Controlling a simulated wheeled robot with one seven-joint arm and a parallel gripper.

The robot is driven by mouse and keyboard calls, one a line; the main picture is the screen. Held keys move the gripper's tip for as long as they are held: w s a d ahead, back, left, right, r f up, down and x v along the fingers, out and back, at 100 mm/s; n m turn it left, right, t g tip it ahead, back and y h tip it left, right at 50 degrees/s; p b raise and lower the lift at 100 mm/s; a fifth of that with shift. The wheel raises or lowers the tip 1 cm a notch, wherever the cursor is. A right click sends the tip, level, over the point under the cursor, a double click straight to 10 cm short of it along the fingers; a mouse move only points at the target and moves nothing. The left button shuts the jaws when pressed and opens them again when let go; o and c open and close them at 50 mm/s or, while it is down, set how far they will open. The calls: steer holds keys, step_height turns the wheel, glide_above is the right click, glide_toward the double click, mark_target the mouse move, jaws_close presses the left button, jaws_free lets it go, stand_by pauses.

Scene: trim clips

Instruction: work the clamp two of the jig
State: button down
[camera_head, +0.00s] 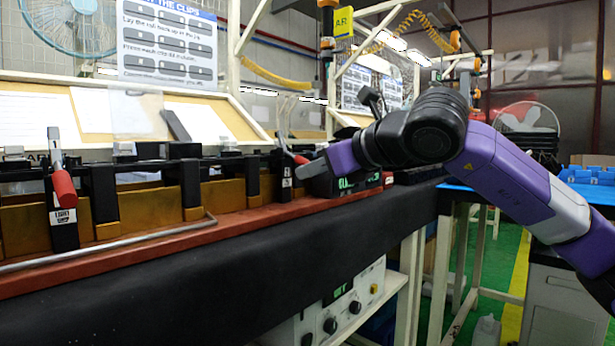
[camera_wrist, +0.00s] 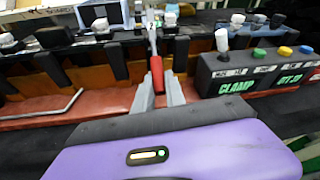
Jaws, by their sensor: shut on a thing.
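The jig is a long row of black posts and brown-gold panels on a red base (camera_head: 255,221). Clamp two, marked 2 (camera_wrist: 152,27), has a metal lever with a red handle (camera_wrist: 157,74). In the wrist view the handle lies between my two grey fingers, and my gripper (camera_wrist: 160,94) is shut on it. In the head view my gripper (camera_head: 312,168) reaches clamp two from the right, and the red handle tip (camera_head: 299,158) shows just past it; the grip itself is mostly hidden there. Clamp one (camera_head: 64,188), with a similar red handle, stands at the far left.
A dark control box (camera_wrist: 250,72) marked CLAMP, with coloured buttons and a white-topped lever, stands close to the right of clamp two. A bent metal rod (camera_head: 110,243) lies along the red base. The black bench front (camera_head: 200,285) is clear.

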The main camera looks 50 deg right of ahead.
stand_by(0.3)
steer(key=c, duration=1.4)
jaws_free()
steer(key=p+v, duration=0.2)
steer(key=v, duration=0.5)
steer(key=shift+s, duration=0.35)
steer(key=shift+a, duration=0.15)
